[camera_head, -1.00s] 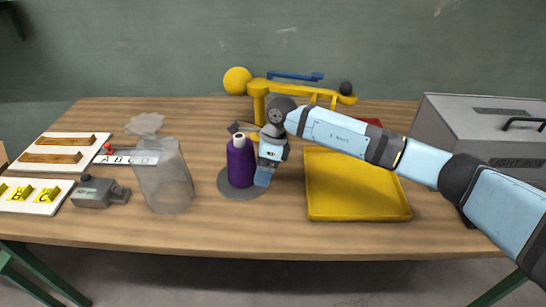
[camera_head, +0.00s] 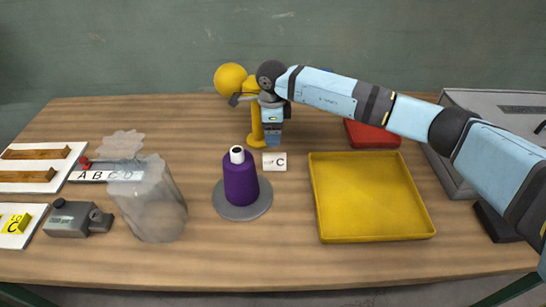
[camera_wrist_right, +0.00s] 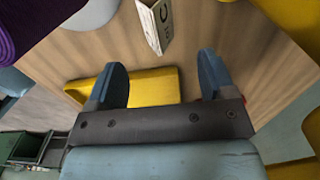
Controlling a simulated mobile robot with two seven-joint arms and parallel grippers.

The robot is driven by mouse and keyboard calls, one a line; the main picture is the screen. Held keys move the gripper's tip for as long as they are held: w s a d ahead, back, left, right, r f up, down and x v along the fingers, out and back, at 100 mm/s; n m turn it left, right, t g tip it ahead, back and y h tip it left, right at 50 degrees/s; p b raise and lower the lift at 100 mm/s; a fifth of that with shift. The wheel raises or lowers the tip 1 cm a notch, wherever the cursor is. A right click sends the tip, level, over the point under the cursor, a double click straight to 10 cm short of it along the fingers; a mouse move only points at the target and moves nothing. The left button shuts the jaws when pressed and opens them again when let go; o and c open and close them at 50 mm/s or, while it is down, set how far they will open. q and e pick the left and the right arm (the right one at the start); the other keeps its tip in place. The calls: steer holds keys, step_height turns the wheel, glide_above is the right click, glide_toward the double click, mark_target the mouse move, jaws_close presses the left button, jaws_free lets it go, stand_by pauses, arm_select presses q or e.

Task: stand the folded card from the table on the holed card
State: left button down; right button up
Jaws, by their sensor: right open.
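The folded card (camera_head: 274,161), white with a letter C, stands on the table between the purple bottle and the yellow tray. In the right wrist view, the folded card (camera_wrist_right: 154,25) stands beyond the fingertips, apart from them. My right gripper (camera_head: 272,138) points down just behind the card in the head view. It is open and empty, its two fingers apart in the wrist view (camera_wrist_right: 160,66). A strip lettered A B C D (camera_head: 98,175) lies at the left, partly behind a translucent vessel. I cannot make out holes in any card. My left gripper is out of view.
The purple bottle (camera_head: 240,180) stands on a grey disc. The yellow tray (camera_head: 368,195) is empty. The translucent vessel (camera_head: 150,210), a grey device (camera_head: 72,219) and white boards (camera_head: 40,153) crowd the left. A yellow stand (camera_head: 257,120) rises beside the gripper. The table's front is clear.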

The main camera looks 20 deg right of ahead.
mark_target(275, 156)
step_height(275, 156, down, 5)
steer(key=shift+f, duration=0.15)
steer(key=f, duration=0.4)
steer(key=shift+s+d+f, duration=0.2)
steer(key=shift+s, duration=0.2)
steer(key=shift+f, duration=0.45)
steer(key=c, duration=1)
steer(key=shift+r, duration=0.1)
steer(key=shift+c, duration=0.2)
